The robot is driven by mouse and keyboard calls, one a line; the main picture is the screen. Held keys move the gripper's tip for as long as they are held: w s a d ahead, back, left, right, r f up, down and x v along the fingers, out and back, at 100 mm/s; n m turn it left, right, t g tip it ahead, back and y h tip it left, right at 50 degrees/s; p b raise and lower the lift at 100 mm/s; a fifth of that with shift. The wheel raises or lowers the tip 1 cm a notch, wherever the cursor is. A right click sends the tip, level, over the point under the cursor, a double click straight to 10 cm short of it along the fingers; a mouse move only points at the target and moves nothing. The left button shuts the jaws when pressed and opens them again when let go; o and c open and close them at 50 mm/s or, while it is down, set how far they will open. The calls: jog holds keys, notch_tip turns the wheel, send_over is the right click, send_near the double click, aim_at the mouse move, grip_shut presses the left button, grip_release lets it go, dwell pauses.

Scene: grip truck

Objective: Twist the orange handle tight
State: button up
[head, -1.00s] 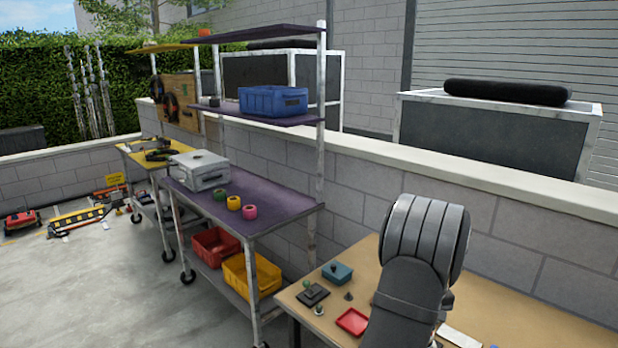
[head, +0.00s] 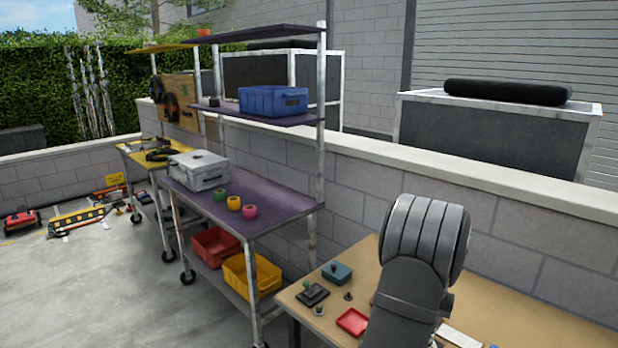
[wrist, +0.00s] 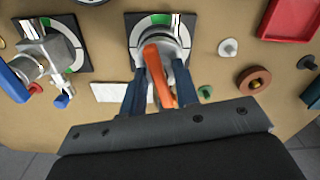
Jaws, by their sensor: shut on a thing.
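The orange handle (wrist: 159,77) sits on a round grey metal fitting (wrist: 178,40) in the wrist view. The fitting stands on a black square plate (wrist: 133,22) with a green and white dial marking. My gripper (wrist: 160,75) has its two blue fingers on either side of the handle and is shut on it. The handle slants slightly, from upper left to lower right. In the head view my arm hides the gripper and the handle.
To the left is another metal fitting (wrist: 40,58) with a blue handle (wrist: 12,82). A red tray (wrist: 290,18), a brown ring (wrist: 253,80) and small knobs lie to the right on the tan tabletop (wrist: 225,60). A purple cart (head: 275,205) stands beyond the table in the head view.

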jog(key=shift+m, duration=3.1)
jog(key=o, duration=0.6)
jog(key=shift+r, duration=0.1)
jog(key=shift+r, duration=3.65)
notch_tip(320, 180, down, 8)
jog(key=shift+r, duration=0.25)
